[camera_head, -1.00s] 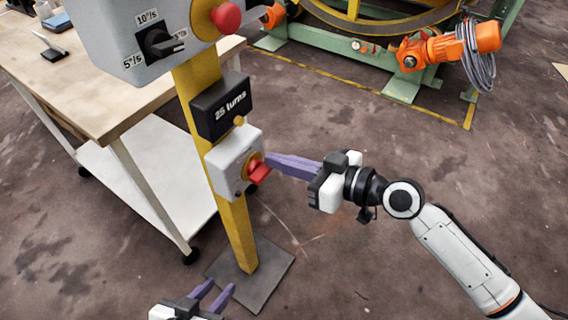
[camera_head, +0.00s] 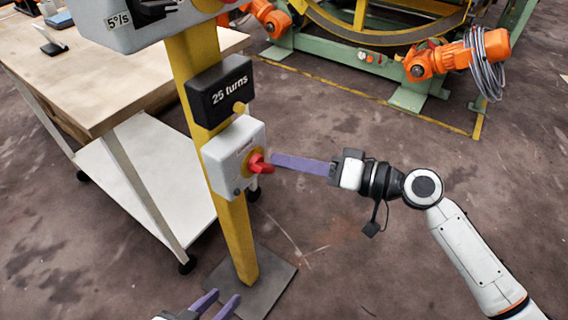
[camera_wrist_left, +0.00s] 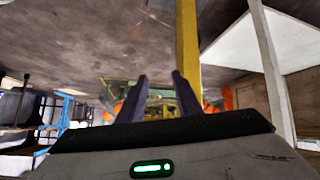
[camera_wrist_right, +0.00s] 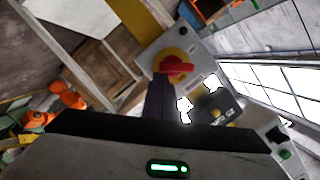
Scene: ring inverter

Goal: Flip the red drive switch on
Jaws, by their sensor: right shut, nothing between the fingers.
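The red drive switch (camera_head: 259,164) is a rotary handle on a yellow disc, on the front of a light grey box (camera_head: 222,172) on the yellow post. It also shows in the right wrist view (camera_wrist_right: 175,67). My right gripper (camera_head: 274,161) is shut and empty, its purple fingertips just right of the red handle; I cannot tell whether they touch it. In the right wrist view the fingers end just below the handle. My left gripper (camera_head: 222,304) is open and empty, low in the head view near the post's foot; its fingers (camera_wrist_left: 160,85) are apart in the left wrist view.
The yellow post (camera_head: 238,240) stands on a dark floor plate (camera_head: 275,290). A black "25 turns" box (camera_head: 219,92) is above the switch box. A wooden-topped table (camera_head: 110,95) stands at left. Green machinery with an orange motor (camera_head: 455,55) is behind. Floor at right is open.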

